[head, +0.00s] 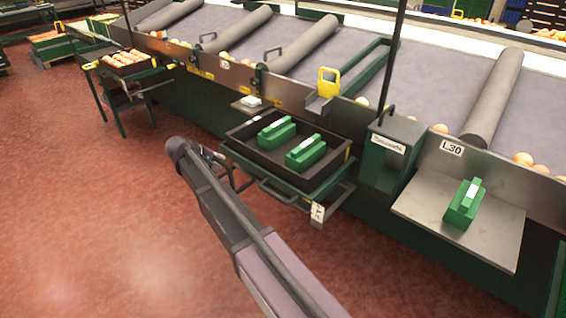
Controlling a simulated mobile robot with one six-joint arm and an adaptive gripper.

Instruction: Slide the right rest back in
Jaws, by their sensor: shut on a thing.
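The right rest (276,196), a dark green metal frame with a grey edge, sticks out from the front of the sorting line. A black crate (317,187) stands on it with two green boxes (276,132) inside. A white tag (317,212) hangs at its near right corner. My gripper (222,163) is at the rest's left side, at the end of my arm reaching up from the bottom. It is shut at the rest's edge; the exact contact is small and partly hidden by the gripper.
A grey plate (420,205) with a green box (463,204) juts out at the right under the L30 label. A green post box (391,153) stands between. Another stand with an orange-filled crate (128,62) is at the back left. The red floor (90,210) is clear.

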